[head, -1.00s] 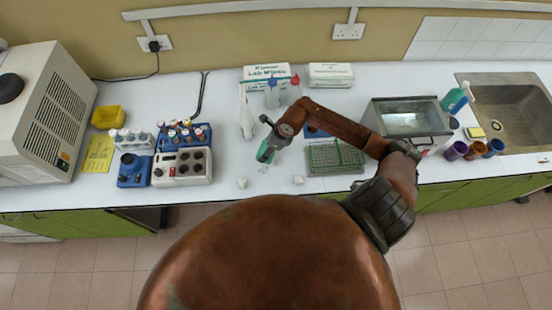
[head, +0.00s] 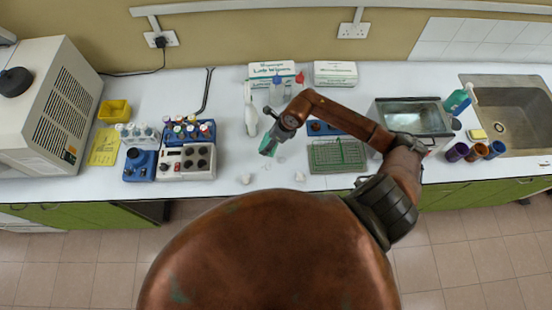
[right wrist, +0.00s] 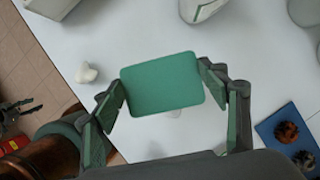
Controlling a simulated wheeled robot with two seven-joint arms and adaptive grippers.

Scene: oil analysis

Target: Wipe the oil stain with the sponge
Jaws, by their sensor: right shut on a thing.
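My right gripper (right wrist: 165,92) is shut on a green rectangular pad (right wrist: 162,84), seemingly the sponge, gripped by its two short sides. In the head view the pad (head: 268,146) shows as a small green patch under my right gripper, over the front middle of the white bench. I cannot tell whether it touches the bench. A small pale bump (right wrist: 175,113) shows just below the pad in the right wrist view. No oil stain shows clearly; the pad may hide it. A dark gripper (right wrist: 18,112), likely my left, shows at the wrist view's left edge; its jaw state is unclear.
White lumps (head: 247,179) (head: 299,176) lie near the front edge.

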